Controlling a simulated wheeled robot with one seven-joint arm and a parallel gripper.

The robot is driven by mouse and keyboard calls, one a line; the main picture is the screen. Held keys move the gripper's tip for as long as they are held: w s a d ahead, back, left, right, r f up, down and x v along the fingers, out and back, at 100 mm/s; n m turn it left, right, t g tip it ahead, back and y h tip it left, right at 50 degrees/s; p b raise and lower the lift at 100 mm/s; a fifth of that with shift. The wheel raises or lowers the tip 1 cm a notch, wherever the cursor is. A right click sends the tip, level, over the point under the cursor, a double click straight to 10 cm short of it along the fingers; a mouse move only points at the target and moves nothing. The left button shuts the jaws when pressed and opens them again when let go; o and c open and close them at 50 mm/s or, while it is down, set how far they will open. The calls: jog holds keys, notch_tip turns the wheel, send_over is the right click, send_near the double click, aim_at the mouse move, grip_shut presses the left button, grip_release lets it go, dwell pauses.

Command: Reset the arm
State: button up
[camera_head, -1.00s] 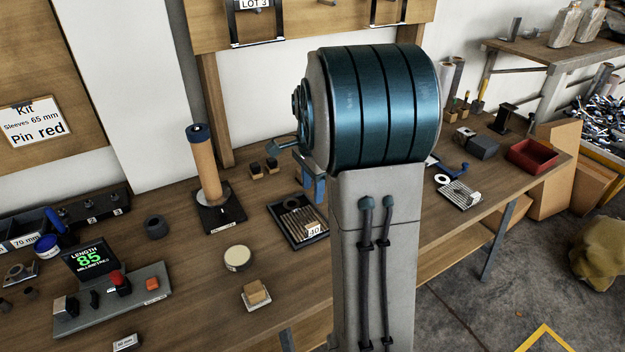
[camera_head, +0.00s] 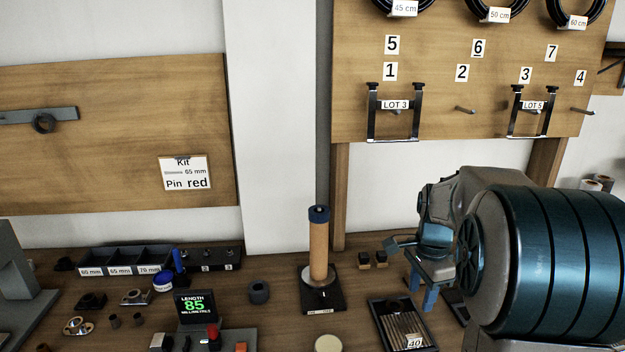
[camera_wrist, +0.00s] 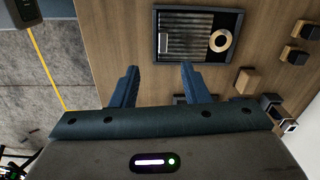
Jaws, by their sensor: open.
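My gripper (camera_wrist: 157,85) is open and empty in the wrist view, its two blue fingers apart above the workbench near its edge. In the head view my gripper (camera_head: 428,292) shows partly, with blue fingers pointing down beside a tray of rods (camera_head: 390,320) labelled 40. My arm's large teal joint hides the bench at the right.
An upright tan cylinder (camera_head: 318,252) with a blue top stands on a dark base left of my gripper. A length display (camera_head: 196,308) reads 85. Labelled bins (camera_head: 120,262) sit at the back left. A pegboard (camera_head: 440,50) with hanging frames and coils is above.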

jog(key=s+a+n+t, duration=0.1)
jog(key=s+a+n, duration=0.5)
jog(key=s+n, duration=0.2)
jog(key=s+a+r+n+t, duration=0.1)
jog(key=s+a+n, duration=0.5)
jog(key=s+n, duration=0.2)
jog(key=shift+s+a+r+t+p, duration=0.3)
jog(key=shift+s+a+p, duration=0.1)
jog(key=shift+s, duration=0.45)
